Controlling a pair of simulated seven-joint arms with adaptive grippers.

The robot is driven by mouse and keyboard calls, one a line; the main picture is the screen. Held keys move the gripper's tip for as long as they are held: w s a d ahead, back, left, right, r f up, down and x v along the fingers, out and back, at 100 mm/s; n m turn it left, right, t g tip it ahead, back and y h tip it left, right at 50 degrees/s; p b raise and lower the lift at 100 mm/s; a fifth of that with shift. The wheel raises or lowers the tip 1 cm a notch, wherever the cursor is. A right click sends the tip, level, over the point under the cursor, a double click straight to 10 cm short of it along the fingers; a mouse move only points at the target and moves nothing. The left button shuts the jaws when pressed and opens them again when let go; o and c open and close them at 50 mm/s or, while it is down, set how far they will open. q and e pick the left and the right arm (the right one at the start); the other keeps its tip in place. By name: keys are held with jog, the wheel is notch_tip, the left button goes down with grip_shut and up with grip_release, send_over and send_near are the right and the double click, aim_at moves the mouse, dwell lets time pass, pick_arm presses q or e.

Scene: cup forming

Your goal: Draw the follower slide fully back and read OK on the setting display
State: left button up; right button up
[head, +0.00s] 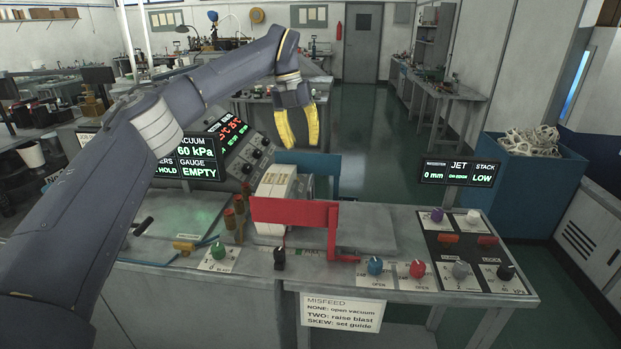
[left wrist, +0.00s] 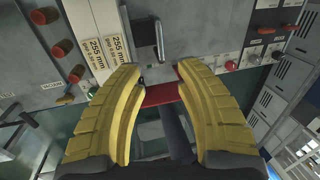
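My left gripper (head: 300,144) is open and empty, hanging fingers-down above and behind the bench. Its yellow fingers (left wrist: 162,80) frame a red bar in the left wrist view. A red bracket (head: 293,211) stands on the bench beside a white block (head: 272,188), below the gripper and apart from it. I cannot tell which part is the follower slide. A display (head: 459,172) at the right reads 0 mm, JET with unclear small text, and STACK LOW. My right gripper is not in view.
Green (head: 219,251), blue (head: 375,265) and red (head: 417,268) knobs line the bench front. A dark control panel (head: 470,250) fills the right end. A misfeed sign (head: 342,312) hangs below. A blue bin (head: 530,180) of white pieces stands behind right.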

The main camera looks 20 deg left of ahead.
aim_at(311, 179)
pick_arm(q)
jog(key=f, duration=0.3)
jog(key=d+f, duration=0.1)
jog(key=f, duration=0.3)
jog(key=d+f, duration=0.1)
jog(key=f, duration=0.3)
jog(key=shift+w+d+f, duration=0.15)
jog(key=shift+w+f, duration=0.05)
grip_shut()
jog(key=shift+f, duration=0.1)
